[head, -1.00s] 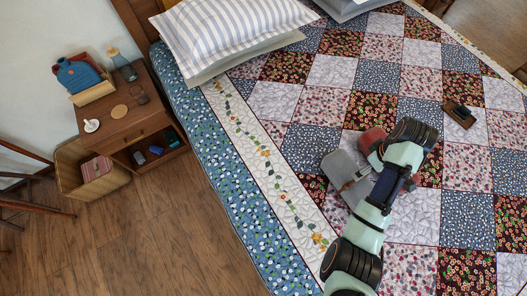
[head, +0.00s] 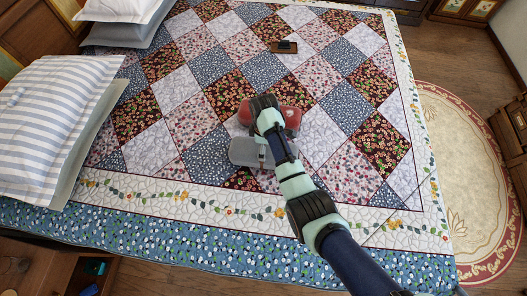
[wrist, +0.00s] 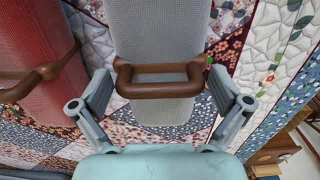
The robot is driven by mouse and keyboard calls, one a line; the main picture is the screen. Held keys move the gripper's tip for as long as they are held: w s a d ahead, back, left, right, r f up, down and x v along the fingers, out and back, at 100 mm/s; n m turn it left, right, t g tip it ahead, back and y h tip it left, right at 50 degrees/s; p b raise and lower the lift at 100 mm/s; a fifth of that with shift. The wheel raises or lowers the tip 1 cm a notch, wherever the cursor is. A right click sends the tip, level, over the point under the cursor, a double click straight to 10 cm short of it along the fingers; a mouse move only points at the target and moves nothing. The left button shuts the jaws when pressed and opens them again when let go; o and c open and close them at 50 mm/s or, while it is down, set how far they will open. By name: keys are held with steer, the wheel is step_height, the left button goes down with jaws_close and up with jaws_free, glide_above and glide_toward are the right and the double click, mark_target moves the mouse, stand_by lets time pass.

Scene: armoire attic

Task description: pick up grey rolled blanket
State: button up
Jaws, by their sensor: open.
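The grey rolled blanket (head: 245,152) lies on the patchwork quilt in the head view, left of my arm. In the wrist view the grey blanket (wrist: 160,40) runs up the middle, with a brown carrying handle (wrist: 160,90) at its near part. A red roll (head: 288,113) with a similar brown handle lies beside it; it also shows at the left of the wrist view (wrist: 35,75). My gripper (wrist: 160,86) is open, with one finger on each side of the grey blanket's handle. I cannot tell whether the fingers touch it.
The patchwork quilt (head: 205,115) is mostly bare around the rolls. A small brown tray (head: 283,47) with a dark item lies farther back. Striped pillows (head: 50,115) are at the left. An oval rug (head: 465,180) covers floor at the right.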

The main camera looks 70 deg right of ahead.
steer(key=shift+r, duration=0.1)
steer(key=c, duration=1.6)
